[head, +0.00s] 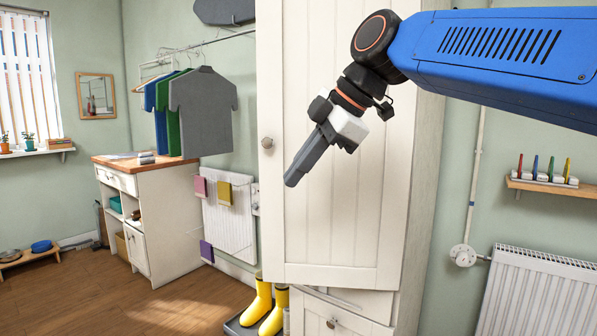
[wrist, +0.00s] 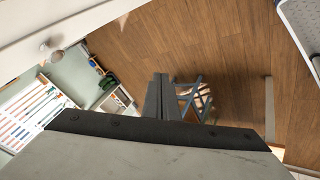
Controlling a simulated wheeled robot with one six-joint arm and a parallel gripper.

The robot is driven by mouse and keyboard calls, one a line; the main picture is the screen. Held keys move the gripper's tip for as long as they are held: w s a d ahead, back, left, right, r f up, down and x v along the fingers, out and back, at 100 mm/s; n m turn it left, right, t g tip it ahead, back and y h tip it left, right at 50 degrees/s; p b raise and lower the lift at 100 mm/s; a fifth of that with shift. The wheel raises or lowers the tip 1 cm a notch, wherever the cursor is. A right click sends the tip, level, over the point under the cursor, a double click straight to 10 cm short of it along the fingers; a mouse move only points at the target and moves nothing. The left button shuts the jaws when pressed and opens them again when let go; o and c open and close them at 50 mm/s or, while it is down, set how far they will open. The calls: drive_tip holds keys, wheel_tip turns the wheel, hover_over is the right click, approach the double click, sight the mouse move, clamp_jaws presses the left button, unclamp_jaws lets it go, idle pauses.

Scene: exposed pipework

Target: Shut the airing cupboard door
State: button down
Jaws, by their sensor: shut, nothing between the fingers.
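The airing cupboard door (head: 335,225) is a tall white panelled door in the middle of the head view. It appears ajar, with its lower edge standing out at an angle from the cupboard (head: 424,190). Its round knob (head: 267,143) is near the left edge. My gripper (head: 292,180) is shut and empty, in front of the door and a little right of and below the knob. I cannot tell whether it touches the door. In the wrist view my shut fingers (wrist: 160,95) point over the floor, and the knob (wrist: 50,45) shows at upper left.
A lower cupboard door (head: 345,318) with its own knob is beneath. Yellow boots (head: 262,305) stand on a tray at the cupboard's left foot. A radiator (head: 535,295) and a shelf (head: 550,185) are on the right wall. Wooden floor (head: 150,305) is clear at left.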

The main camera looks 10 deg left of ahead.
sight(283, 151)
drive_tip(key=w+a+m+t, duration=0.1)
drive_tip(key=w+a+m, duration=0.1)
drive_tip(key=w, duration=0.3)
drive_tip(key=w+a+m+t+h, duration=0.1)
drive_tip(key=w+a+m, duration=0.1)
drive_tip(key=w+a, duration=0.2)
drive_tip(key=w+a+m+t, duration=0.1)
drive_tip(key=w+a+m, duration=0.1)
drive_tip(key=w, duration=0.4)
drive_tip(key=shift+w+a+h, duration=0.25)
drive_tip(key=shift+a+h, duration=0.15)
drive_tip(key=w+m, duration=0.1)
drive_tip(key=w, duration=0.1)
drive_tip(key=w+m+t, duration=0.1)
drive_tip(key=w, duration=0.2)
drive_tip(key=w+a+h, duration=0.1)
drive_tip(key=w, duration=0.2)
drive_tip(key=shift+w+f+m+t, duration=0.1)
drive_tip(key=shift+m+t, duration=0.2)
drive_tip(key=shift+m, duration=0.1)
drive_tip(key=w+d+m+t+h, duration=0.1)
drive_tip(key=w+m, duration=0.3)
drive_tip(key=w, duration=0.6)
drive_tip(key=shift+w+d+h, duration=0.4)
drive_tip(key=shift+d+h, duration=0.15)
drive_tip(key=shift+h, duration=0.25)
